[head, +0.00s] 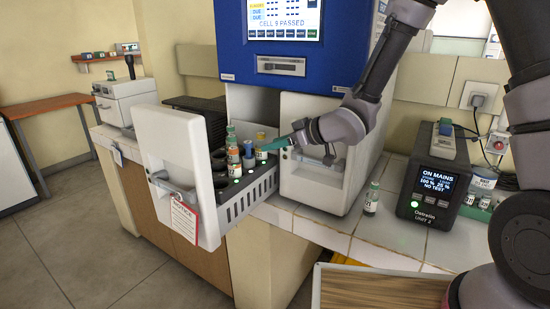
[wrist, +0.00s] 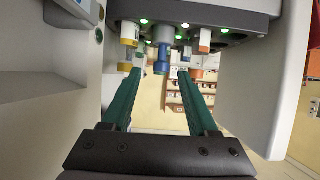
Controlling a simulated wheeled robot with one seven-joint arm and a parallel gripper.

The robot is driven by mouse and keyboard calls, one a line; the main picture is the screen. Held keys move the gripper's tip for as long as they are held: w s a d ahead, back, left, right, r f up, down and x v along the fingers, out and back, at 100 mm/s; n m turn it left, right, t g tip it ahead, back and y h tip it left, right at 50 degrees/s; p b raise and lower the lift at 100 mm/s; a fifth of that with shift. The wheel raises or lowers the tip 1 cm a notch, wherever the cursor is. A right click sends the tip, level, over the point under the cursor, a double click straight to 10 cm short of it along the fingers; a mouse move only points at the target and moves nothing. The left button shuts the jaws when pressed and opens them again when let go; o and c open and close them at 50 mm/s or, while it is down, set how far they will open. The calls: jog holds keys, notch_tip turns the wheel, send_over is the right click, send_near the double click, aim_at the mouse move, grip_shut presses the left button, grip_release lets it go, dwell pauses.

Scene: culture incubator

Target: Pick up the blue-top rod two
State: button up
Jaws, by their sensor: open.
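In the head view, a small group of capped bottles stands in the pulled-out drawer (head: 250,190). One of them has a blue top (head: 261,137). My gripper (head: 272,145) reaches in from the right, its teal fingertips close beside this group and partly overlapping it. In the wrist view the scene appears upside down, and a blue-ended piece (wrist: 161,66) shows between the tips of my two open teal fingers (wrist: 159,76). Nothing is held. Contact cannot be told. A yellow-marked bottle (wrist: 128,34) and a white and orange one (wrist: 203,42) flank it.
A single bottle (head: 371,198) stands on the tiled counter at right. A dark power unit (head: 436,175) is beyond it. The drawer's white front (head: 165,175) and the blue machine (head: 275,75) bound the space. A wooden-topped surface (head: 380,290) lies in front.

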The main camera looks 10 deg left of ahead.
aim_at(249, 157)
jog(key=x, duration=1.1)
jog(key=shift+s, duration=0.15)
jog(key=shift+r, duration=0.1)
jog(key=shift+c, duration=0.3)
grip_shut()
